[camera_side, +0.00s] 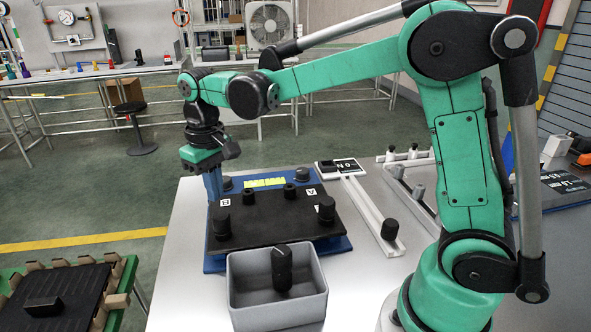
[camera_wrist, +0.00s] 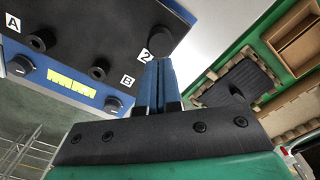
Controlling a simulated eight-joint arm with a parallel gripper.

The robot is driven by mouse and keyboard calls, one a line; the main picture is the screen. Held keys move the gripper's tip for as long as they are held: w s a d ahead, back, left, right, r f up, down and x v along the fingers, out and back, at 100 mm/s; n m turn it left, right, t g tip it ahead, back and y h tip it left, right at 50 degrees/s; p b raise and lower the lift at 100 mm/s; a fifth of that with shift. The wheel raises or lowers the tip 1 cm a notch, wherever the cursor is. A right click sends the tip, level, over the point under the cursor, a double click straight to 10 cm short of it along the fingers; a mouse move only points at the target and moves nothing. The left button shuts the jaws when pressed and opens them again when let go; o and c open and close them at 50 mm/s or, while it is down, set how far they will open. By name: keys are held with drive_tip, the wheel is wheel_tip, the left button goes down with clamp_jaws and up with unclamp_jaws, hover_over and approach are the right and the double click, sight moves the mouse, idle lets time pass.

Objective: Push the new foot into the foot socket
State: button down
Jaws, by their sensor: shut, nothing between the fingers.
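The unit is a blue case (camera_side: 340,243) with a black plate (camera_side: 270,228) on top. A black cylindrical foot (camera_side: 222,222) stands at the plate's near left corner; in the wrist view a foot (camera_wrist: 152,38) shows beside the "2" label. Another foot (camera_side: 326,208) stands on the right. Which is the new foot, I cannot tell. My gripper (camera_side: 214,197) points down at the plate's left edge, behind the left foot. Its blue fingers (camera_wrist: 161,66) are together and empty, close beside the foot labelled "2". Whether they touch anything is unclear. No open socket is clearly visible.
A grey bin (camera_side: 252,301) with a black knob-like piece (camera_side: 282,268) stands in front of the unit. White rails (camera_side: 368,212) lie to the right. A green tray (camera_side: 122,283) with a black panel is at lower left. Two short bosses (camera_side: 289,190) stand on the plate.

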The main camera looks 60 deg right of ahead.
drive_tip(key=shift+f, duration=1.5)
drive_tip(key=shift+r, duration=3.05)
drive_tip(key=shift+r, duration=0.1)
wheel_tip(320, 180, up, 5)
drive_tip(key=t, duration=0.3)
approach(218, 212)
wheel_tip(218, 212, up, 3)
drive_tip(key=s+d, duration=0.1)
drive_tip(key=s, duration=0.2)
drive_tip(key=s+d+f+t, duration=0.1)
drive_tip(key=s+f+t, duration=0.3)
drive_tip(key=s+f, duration=0.1)
drive_tip(key=shift+s+f, duration=0.2)
drive_tip(key=shift+f, duration=0.35)
drive_tip(key=shift+d, duration=0.1)
